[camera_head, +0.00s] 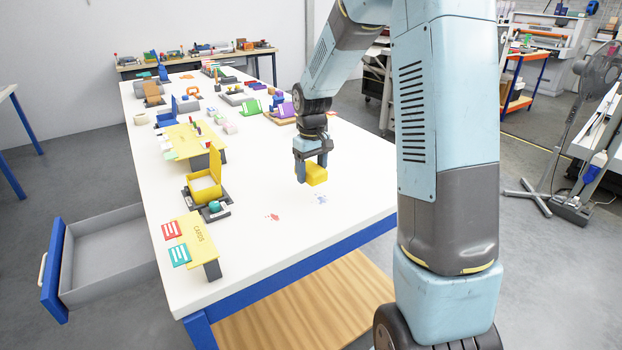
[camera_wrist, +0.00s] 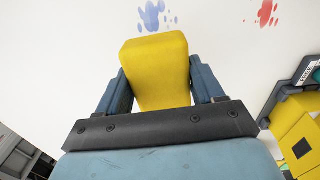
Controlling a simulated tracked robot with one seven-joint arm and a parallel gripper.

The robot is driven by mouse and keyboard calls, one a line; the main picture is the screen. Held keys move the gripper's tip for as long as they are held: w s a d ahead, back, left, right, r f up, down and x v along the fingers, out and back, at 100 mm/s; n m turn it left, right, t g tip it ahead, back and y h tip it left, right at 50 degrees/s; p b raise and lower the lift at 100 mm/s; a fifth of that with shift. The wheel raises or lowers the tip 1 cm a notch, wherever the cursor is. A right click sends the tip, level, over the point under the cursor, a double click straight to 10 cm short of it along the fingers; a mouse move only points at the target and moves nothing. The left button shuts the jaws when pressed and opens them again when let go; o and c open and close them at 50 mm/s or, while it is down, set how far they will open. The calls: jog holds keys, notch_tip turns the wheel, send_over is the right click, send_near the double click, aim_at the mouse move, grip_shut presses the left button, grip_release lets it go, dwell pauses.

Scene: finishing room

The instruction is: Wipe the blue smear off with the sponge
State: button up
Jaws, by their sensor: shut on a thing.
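My gripper (camera_head: 314,164) is shut on a yellow sponge (camera_head: 316,174), holding it at the white table's right side. In the wrist view the sponge (camera_wrist: 155,65) sits between the two fingers of my gripper (camera_wrist: 158,85). The blue smear (camera_head: 321,199) is a group of blue spots on the white tabletop, close to the sponge. In the wrist view the blue smear (camera_wrist: 154,15) shows just beyond the sponge's far end, and part of it may be hidden. I cannot tell whether the sponge touches the table.
A red smear (camera_head: 272,217) lies left of the blue one. A yellow open box (camera_head: 204,184) and a yellow cards board (camera_head: 197,236) stand along the table's left edge. A drawer (camera_head: 105,250) stands open at the left. The tabletop around the smears is clear.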

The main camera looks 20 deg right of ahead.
jog(key=shift+r, duration=1.45)
jog(key=shift+s, duration=0.15)
